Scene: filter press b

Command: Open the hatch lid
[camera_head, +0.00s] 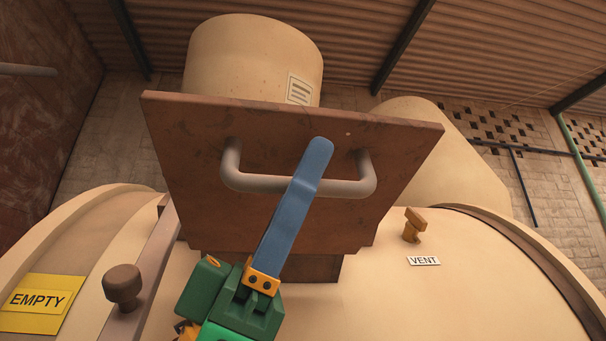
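The hatch lid (190,165) is a rust-brown square plate in the middle of the head view. It bears a grey U-shaped handle (345,188) and stands above a brown block-like base (313,267) on the cream vessel. Its face is turned toward me; I cannot tell how far it is raised. My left gripper (316,150) reaches up from below, with a green body and a long blue finger. The finger crosses in front of the handle bar, its tip above the bar. Only one finger shows clearly, so its opening and any contact are unclear. My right gripper is not in view.
A cream cylinder (252,55) with a label rises behind the lid. A brown knob on a bar (123,285) and a yellow EMPTY sign (38,303) are at left. A small orange-brown valve (413,225) above a VENT label (423,261) is at right.

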